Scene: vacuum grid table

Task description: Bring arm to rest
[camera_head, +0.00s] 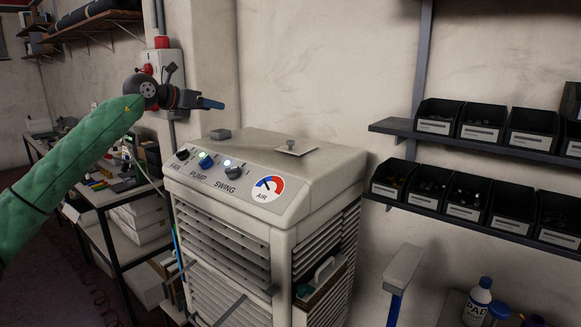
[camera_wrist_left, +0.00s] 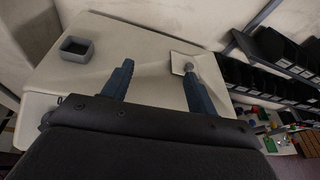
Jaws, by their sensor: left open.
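My left arm, in a green sleeve, comes in from the left in the head view. Its gripper (camera_head: 211,103) is above the back left of a beige air cooler (camera_head: 235,237). In the left wrist view the two blue-grey fingers of the gripper (camera_wrist_left: 158,85) are spread apart with nothing between them. The cooler top (camera_wrist_left: 125,35) lies beyond the fingers. The gripper looks clear of the cooler in the head view. My right gripper is not in view.
The cooler top holds a small grey square box (camera_head: 220,134) and a pale plate with a knob (camera_head: 290,148). Its front panel has several knobs and an air gauge (camera_head: 268,188). Shelves with black bins (camera_head: 438,117) are on the right wall. A cluttered workbench (camera_head: 105,190) stands left.

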